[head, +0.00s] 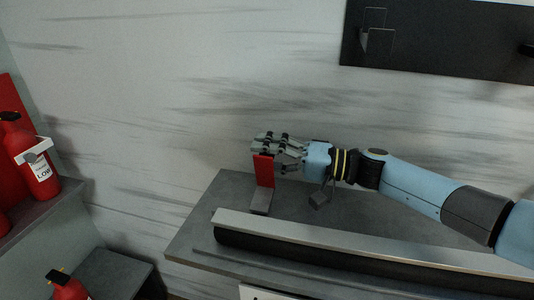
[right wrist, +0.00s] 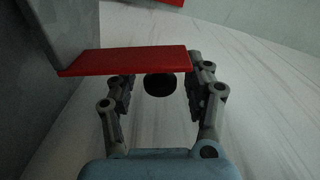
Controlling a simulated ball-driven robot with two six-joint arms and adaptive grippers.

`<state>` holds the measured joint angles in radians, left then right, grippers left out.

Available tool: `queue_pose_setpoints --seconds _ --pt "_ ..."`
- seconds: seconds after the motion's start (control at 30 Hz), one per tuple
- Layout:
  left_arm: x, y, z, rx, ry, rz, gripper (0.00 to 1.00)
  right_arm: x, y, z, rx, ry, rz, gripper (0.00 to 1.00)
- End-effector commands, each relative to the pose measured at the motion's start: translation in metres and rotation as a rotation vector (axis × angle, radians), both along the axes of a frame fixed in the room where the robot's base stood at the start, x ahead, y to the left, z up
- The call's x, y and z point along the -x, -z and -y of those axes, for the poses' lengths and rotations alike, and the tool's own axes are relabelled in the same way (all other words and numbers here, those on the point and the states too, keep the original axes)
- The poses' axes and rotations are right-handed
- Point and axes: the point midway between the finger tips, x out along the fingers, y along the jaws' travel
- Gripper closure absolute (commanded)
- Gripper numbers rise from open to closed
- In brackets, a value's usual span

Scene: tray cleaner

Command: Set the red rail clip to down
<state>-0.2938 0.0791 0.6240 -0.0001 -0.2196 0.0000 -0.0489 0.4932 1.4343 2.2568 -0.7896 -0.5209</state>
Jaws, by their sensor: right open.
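The red rail clip (head: 264,171) stands upright at the left end of the grey bench top, on a small grey foot (head: 261,200). My right gripper (head: 272,142) is at its upper end, reaching in from the right. In the right wrist view the clip is a flat red bar (right wrist: 125,61) lying across the front of the open fingers (right wrist: 158,78). It hides part of the left fingertip; its right end is close to the right finger. I cannot tell whether they touch. My left gripper is not in view.
A long silver rail with a black underside (head: 340,237) runs along the bench front (head: 200,215). Red extinguishers (head: 38,165) stand on a shelf at left, another (head: 68,287) lower down. A dark panel (head: 440,45) hangs on the back wall. A round dark thing (right wrist: 159,85) shows between the fingers.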

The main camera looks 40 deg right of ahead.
Motion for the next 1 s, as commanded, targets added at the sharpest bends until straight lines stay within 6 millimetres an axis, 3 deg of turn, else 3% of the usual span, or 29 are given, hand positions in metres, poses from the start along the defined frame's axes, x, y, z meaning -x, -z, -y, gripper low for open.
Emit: queue_pose_setpoints --seconds 0.07,0.2,0.47,1.0 --pt "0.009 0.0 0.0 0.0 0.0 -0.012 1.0 0.0 0.0 0.0 0.0 0.0 0.0 0.48" --pt "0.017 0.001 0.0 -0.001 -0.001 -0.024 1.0 0.0 0.0 0.0 0.0 0.0 0.0 0.66" --pt "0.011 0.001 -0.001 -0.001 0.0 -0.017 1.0 0.0 0.0 0.0 0.0 0.0 0.0 1.0" --pt "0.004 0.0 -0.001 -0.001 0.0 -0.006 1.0 0.001 0.001 0.001 0.002 0.0 -0.002 1.0"
